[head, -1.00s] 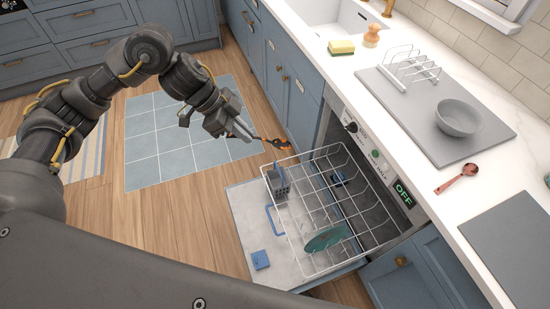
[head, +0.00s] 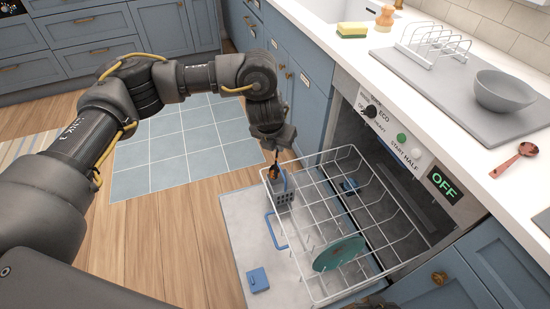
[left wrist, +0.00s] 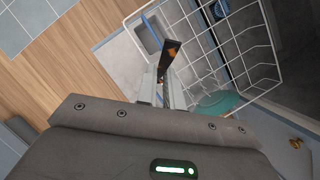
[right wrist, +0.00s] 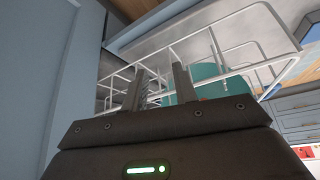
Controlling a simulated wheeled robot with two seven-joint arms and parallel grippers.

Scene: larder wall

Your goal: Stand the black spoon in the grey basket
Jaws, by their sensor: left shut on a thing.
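The black spoon (head: 274,171), with orange-brown stains, hangs roughly upright, bowl down, from my left gripper (head: 274,148). The gripper is shut on its handle. In the left wrist view the spoon (left wrist: 172,52) shows beyond the fingertips (left wrist: 162,82). In the right wrist view my right gripper (right wrist: 158,76) is open and empty, near the rack.
The white rack (head: 334,222) is pulled out over the open dishwasher door (head: 235,215). A teal plate (head: 339,254) leans in the rack. A blue box (head: 258,279) lies on the door. The counter holds a grey bowl (head: 503,91) and a copper spoon (head: 514,159).

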